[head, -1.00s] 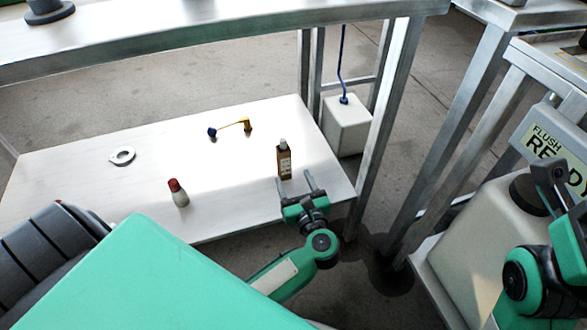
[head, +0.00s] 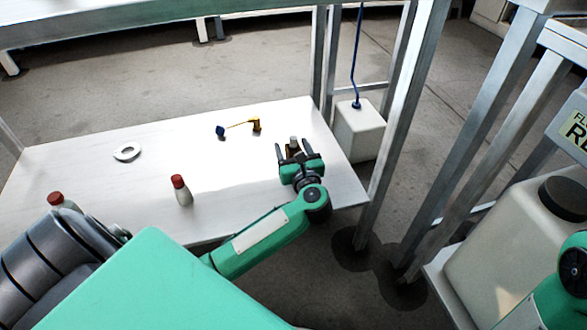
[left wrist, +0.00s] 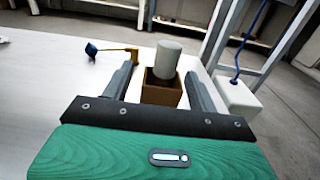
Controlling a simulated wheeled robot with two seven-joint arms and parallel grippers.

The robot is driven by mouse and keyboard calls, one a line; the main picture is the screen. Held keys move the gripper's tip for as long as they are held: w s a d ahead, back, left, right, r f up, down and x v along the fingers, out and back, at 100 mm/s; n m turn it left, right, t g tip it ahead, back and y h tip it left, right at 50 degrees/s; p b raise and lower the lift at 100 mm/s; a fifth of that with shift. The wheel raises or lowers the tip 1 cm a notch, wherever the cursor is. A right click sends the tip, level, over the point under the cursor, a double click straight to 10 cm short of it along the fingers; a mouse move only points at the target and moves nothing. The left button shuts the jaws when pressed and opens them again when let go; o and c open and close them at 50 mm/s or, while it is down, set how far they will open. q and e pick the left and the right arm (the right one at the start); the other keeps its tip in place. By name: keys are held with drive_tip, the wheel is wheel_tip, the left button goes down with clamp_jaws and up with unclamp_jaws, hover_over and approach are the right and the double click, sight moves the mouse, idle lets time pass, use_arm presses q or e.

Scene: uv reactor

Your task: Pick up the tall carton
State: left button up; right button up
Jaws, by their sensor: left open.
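My left gripper (head: 294,146) is open, with one finger on each side of the carton in the head view. The gripper hides the carton's lower part there. In the left wrist view the carton (left wrist: 162,93) stands between the two open fingers (left wrist: 160,72), with a visible gap on the left side. My right gripper is not in view.
Another red-capped bottle (head: 57,200) is at the left. A metal post (head: 392,130) and a white canister (head: 358,130) stand to the right.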

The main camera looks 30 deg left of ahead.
use_arm(q)
drive_tip(key=shift+w+a, duration=0.3)
drive_tip(key=shift+a, duration=0.05)
clamp_jaws()
drive_tip(key=shift+r, duration=0.1)
